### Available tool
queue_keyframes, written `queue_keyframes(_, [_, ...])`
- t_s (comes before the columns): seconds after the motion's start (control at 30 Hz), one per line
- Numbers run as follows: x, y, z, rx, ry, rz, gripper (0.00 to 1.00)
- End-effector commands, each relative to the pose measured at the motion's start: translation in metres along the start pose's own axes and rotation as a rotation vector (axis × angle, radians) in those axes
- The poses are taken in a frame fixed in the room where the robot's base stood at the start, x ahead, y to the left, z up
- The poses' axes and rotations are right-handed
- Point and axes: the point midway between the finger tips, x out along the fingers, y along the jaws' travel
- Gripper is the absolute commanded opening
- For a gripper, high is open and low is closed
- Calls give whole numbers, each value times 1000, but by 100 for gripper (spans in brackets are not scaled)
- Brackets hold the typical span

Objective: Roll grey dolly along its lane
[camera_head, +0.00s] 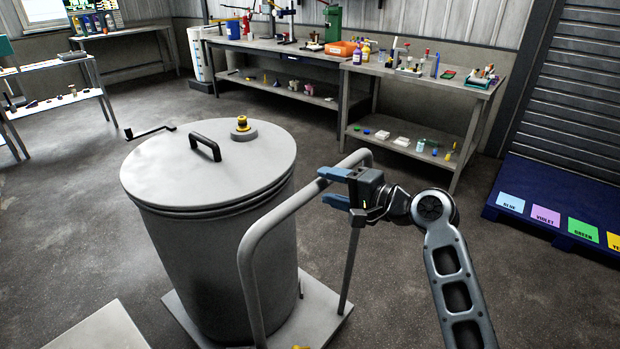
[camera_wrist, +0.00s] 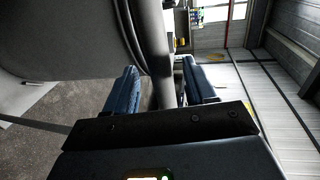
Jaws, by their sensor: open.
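The grey dolly (camera_head: 323,308) stands on the floor and carries a large lidded grey drum (camera_head: 210,250). Its tubular push handle (camera_head: 250,290) rises on the near right side of the drum. My gripper (camera_head: 328,187) is at the upper right bend of the handle, its blue fingers pointing left. In the wrist view, the handle tube (camera_wrist: 164,85) passes between the two open blue fingers (camera_wrist: 160,90). The jaws are not closed on it. I cannot tell whether either finger touches the tube. The lane is not clearly visible.
A workbench (camera_head: 400,72) with bottles and tools stands along the back wall. A blue platform (camera_head: 545,210) with colour labels lies at the right. A pale flat surface (camera_head: 100,330) is at the lower left. Open floor lies left of the drum.

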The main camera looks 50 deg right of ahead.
Motion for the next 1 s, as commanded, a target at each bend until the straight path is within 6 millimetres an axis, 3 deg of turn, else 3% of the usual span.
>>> queue_keyframes(0.3, [43, -1, 0, 1, -1, 0, 55])
queue_keyframes(0.7, [51, 0, 0, 0, 0, 0, 54])
queue_keyframes(1.0, [51, 0, 0, 0, 0, 0, 25])
